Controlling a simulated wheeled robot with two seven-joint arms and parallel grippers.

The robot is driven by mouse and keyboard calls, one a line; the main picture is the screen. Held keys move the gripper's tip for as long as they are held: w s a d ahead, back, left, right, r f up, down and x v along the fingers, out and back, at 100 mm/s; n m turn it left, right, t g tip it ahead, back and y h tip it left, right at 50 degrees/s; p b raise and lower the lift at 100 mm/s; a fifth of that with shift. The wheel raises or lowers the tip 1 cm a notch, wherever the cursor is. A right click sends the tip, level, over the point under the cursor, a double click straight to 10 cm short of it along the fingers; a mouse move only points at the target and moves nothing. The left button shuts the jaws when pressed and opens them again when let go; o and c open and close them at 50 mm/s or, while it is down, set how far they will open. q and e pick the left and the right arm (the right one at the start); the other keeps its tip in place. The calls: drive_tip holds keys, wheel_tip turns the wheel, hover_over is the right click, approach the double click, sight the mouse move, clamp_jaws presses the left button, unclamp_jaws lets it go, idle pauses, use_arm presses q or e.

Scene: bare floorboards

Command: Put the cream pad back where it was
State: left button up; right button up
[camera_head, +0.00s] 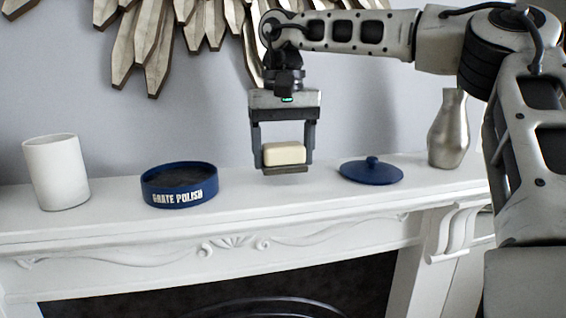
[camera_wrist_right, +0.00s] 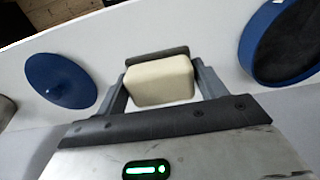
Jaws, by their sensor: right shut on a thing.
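The cream pad (camera_head: 284,154) is a small rounded block with a dark strip along its underside. My right gripper (camera_head: 284,158) is shut on it, one finger at each end, above the white mantelpiece between the blue tin and the blue lid. The pad also shows between the fingers in the right wrist view (camera_wrist_right: 159,82). The round blue tin (camera_head: 180,198), lettered "GRATE POLISH", stands open to the left with a dark inside. Its blue lid (camera_head: 371,173), with a knob, lies flat to the right. My left gripper is not in view.
A white cup (camera_head: 57,172) stands at the left of the mantelpiece (camera_head: 330,205). A silver vase (camera_head: 449,132) stands at the right, close to my right arm. A wooden wall ornament (camera_head: 150,45) hangs behind. The shelf's front edge runs below the tin.

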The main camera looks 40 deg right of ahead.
sight(283, 145)
drive_tip(key=shift+f, duration=1.25)
drive_tip(key=shift+f, duration=0.15)
drive_tip(key=o, duration=0.9)
drive_tip(key=shift+o, duration=0.2)
wheel_tip(283, 145, up, 12)
drive_tip(key=shift+r, duration=0.15)
